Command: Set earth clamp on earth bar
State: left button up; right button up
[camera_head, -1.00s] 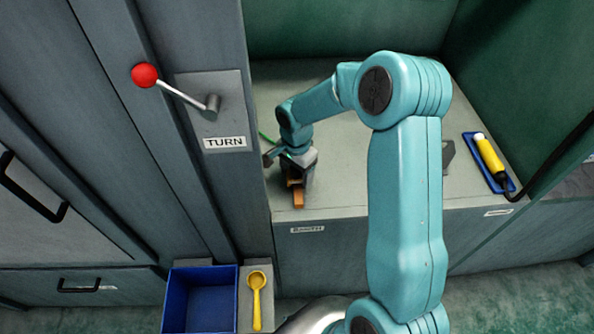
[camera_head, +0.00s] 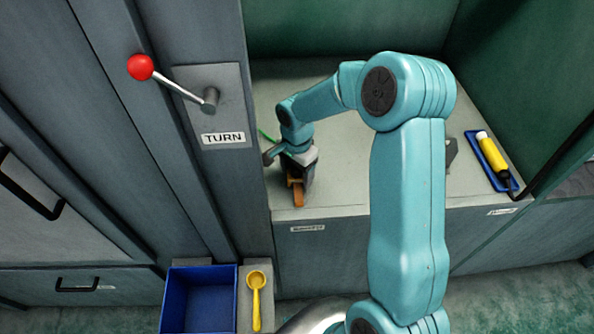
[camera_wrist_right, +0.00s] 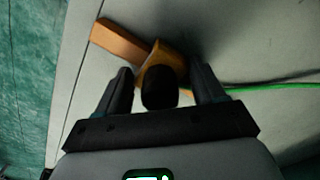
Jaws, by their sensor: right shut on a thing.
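The earth bar (camera_head: 298,196) is a copper-coloured bar at the front edge of the grey bench; the right wrist view shows its flat end (camera_wrist_right: 118,41). My right gripper (camera_head: 294,172) points down over it, shut on the earth clamp. The clamp, with a black grip (camera_wrist_right: 159,88) and an orange-brown body (camera_wrist_right: 165,60), is between the fingers (camera_wrist_right: 162,88) in the right wrist view. Its body meets or overlaps the bar there; I cannot tell whether its jaw is seated around it. A green cable (camera_wrist_right: 270,85) runs off to the right. My left gripper is not in view.
A red-knobbed lever (camera_head: 141,67) sticks out from the cabinet above a TURN label at left. A blue bin (camera_head: 203,270) and a yellow spoon-shaped item (camera_head: 257,282) are below. A yellow-and-black handled tool (camera_head: 492,153) lies on a blue tray at right. The middle bench is partly hidden by my arm.

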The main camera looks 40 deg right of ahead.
jog(key=shift+f, duration=0.15)
jog(key=o, duration=1.3)
notch_tip(320, 180, up, 16)
jog(key=shift+r, duration=0.2)
